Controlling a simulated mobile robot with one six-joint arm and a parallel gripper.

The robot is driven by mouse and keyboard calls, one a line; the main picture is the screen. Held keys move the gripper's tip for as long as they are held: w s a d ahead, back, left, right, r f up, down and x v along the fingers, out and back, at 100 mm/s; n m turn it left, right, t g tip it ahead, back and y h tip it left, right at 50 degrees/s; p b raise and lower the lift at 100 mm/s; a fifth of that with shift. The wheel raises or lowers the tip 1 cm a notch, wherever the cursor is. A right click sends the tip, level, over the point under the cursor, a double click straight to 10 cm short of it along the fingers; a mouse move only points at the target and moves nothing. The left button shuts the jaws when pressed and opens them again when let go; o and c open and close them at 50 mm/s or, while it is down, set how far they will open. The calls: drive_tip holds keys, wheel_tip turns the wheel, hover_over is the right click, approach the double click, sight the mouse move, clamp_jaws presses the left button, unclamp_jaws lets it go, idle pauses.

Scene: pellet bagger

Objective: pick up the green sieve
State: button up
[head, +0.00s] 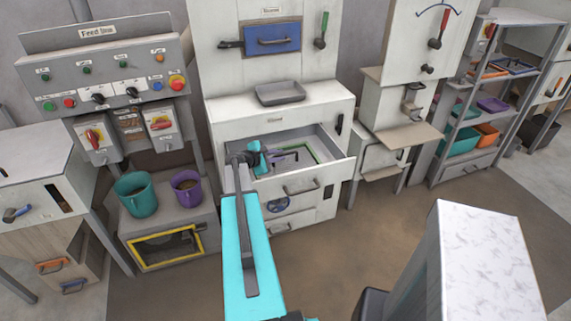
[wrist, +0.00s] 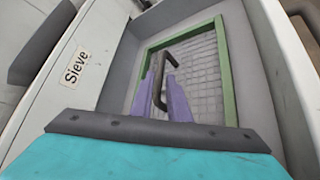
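The green sieve (wrist: 230,97) has a green frame around a grey mesh and a dark bar handle (wrist: 183,38). It lies in the pulled-out drawer (head: 325,141) labelled "Sieve"; in the head view its green edge (head: 312,152) shows behind my gripper (head: 284,157). In the wrist view the purple fingers of my gripper (wrist: 159,88) stand close together on either side of the handle, with the bar between them. They look shut on it. My gripper's cyan body hides the near part of the sieve. The sieve appears to rest inside the drawer.
A grey tray (head: 281,93) sits on the ledge above the drawer. A teal bucket (head: 136,196) and a purple bucket (head: 187,188) stand on the left. A shelf with bins (head: 459,141) is at the right. The drawer walls surround the sieve closely; the floor (head: 340,235) ahead is clear.

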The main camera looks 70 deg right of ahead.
sight(284, 154)
drive_tip(key=shift+d, duration=0.15)
drive_tip(key=shift+p+x, duration=0.75)
drive_tip(key=shift+x, duration=1.2)
drive_tip(key=shift+s+d+f, duration=0.25)
drive_tip(key=shift+d+f, duration=0.15)
drive_tip(key=shift+d, duration=0.15)
drive_tip(key=shift+c, duration=0.4)
clamp_jaws()
